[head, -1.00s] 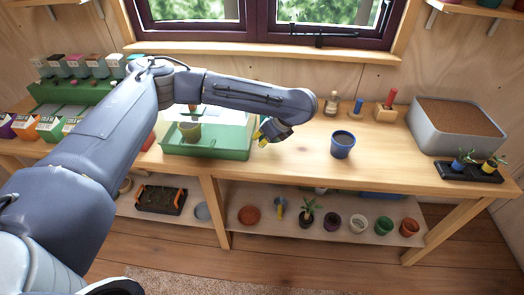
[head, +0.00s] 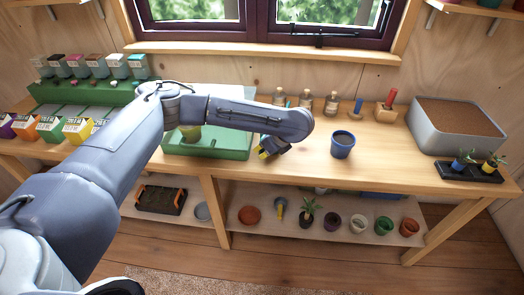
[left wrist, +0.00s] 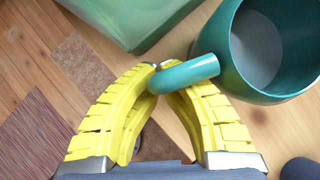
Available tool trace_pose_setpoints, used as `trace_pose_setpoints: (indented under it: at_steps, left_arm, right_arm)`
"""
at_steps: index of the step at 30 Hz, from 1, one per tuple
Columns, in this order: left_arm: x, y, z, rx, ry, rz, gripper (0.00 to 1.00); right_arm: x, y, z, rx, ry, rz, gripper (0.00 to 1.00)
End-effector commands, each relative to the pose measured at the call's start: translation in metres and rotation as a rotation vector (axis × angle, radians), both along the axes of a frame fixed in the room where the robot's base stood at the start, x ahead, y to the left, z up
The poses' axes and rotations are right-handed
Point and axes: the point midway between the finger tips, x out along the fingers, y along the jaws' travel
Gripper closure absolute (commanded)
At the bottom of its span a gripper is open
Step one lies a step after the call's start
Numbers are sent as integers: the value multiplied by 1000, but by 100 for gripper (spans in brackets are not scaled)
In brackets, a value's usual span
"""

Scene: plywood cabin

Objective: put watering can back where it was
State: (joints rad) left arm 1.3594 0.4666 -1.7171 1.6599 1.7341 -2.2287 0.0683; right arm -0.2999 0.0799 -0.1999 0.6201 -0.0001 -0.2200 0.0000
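The teal watering can (left wrist: 290,60) shows in the left wrist view, with its open top and grey inside at the upper right. Its curved tube-like handle (left wrist: 186,74) comes in at the fingertips. My left gripper (left wrist: 160,70) has its two yellow fingers drawn together at that handle, closed on it. In the head view my left gripper (head: 272,147) is low over the bench, between the green tray and the blue pot; the can is hidden there behind my arm. My right gripper is in neither view.
Bottles (head: 306,100) stand behind, and a grey soil bin (head: 455,137) is at the right.

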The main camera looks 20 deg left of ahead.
Motion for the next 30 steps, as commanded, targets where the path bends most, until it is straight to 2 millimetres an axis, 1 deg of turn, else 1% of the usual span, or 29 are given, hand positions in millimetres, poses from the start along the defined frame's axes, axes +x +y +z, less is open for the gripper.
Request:
trace_pose_setpoints:
  at_steps: [6,7,9,12,13,20,23,26,30]
  left_arm:
    - [1,0,-2,0,-2,0,100]
    - [0,0,-3,-1,1,1,94]
    - [0,0,-3,-1,1,1,86]
    - [0,0,-3,-1,1,1,74]
    - [0,0,-3,-1,1,1,72]
    - [0,0,-2,0,1,1,72]
    - [0,0,1,0,0,0,72]
    - [-2,-5,9,0,-1,-3,72]
    - [-6,-16,27,-1,-2,-4,72]
  right_arm:
    - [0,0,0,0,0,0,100]
    - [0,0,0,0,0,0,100]
    - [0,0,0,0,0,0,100]
    - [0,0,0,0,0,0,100]
    - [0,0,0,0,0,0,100]
    - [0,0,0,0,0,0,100]
    - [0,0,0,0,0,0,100]
    - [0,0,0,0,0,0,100]
    - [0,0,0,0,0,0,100]
